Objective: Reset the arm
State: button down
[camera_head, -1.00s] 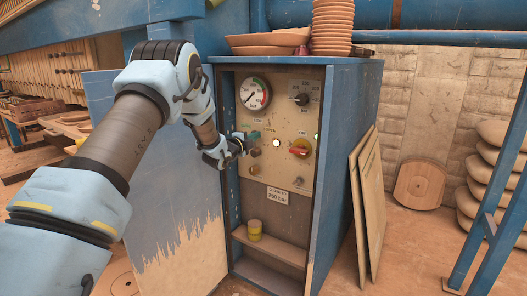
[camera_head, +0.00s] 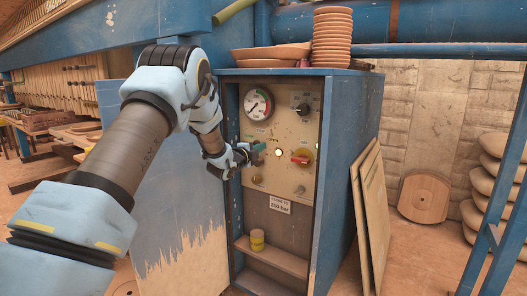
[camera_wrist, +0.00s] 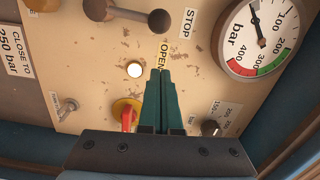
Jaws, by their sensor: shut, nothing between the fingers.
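My gripper (camera_head: 260,147) is in front of the control panel of the blue cabinet, at the end of my arm reaching in from the left. In the wrist view its two teal fingers (camera_wrist: 160,95) are pressed together, with nothing between them. They point at the cream panel (camera_wrist: 90,40), just below the word OPEN. Whether the tips touch the panel cannot be told. A lever with a dark ball knob (camera_wrist: 159,21) lies beyond the tips. A lit white lamp (camera_wrist: 134,69) is just left of them.
A red handle on a yellow disc (camera_head: 302,157) and a pressure gauge (camera_head: 257,104) are on the panel. The cabinet's open door (camera_head: 180,220) stands left, below my arm. Stacked clay dishes (camera_head: 332,38) stand on the cabinet. Boards (camera_head: 368,215) lean against its right side.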

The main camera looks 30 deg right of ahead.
jog(key=v, duration=0.7)
jog(key=shift+s+a+b, duration=0.25)
jog(key=shift+s+b, duration=0.1)
jog(key=w+a+f+n+t+y, duration=0.1)
jog(key=w+a+n+y, duration=0.2)
jog(key=a+n+y, duration=0.75)
jog(key=s+a+f+n+g+y, duration=0.1)
jog(key=s+a+f+n, duration=0.2)
jog(key=a, duration=0.7)
jog(key=s+a+f+n+g+y, duration=0.1)
jog(key=s+a+n, duration=0.25)
jog(key=a, duration=0.65)
jog(key=s+a+f+n+g+y, duration=0.1)
jog(key=s+a+n+g, duration=0.4)
jog(key=s, duration=0.6)
jog(key=s+a+f+n+g+y, duration=0.1)
jog(key=s+a+f+n+g, duration=0.1)
jog(key=s+a+n, duration=0.55)
jog(key=s+r+m+p, duration=0.1)
jog(key=s+r+p, duration=0.1)
jog(key=r+p, duration=0.6)
jog(key=s+r+m+p, duration=0.1)
jog(key=s+r+p, duration=0.1)
jog(key=r+p, duration=0.7)
jog(key=shift+r+p, duration=0.3)
jog(key=shift+p, duration=0.05)
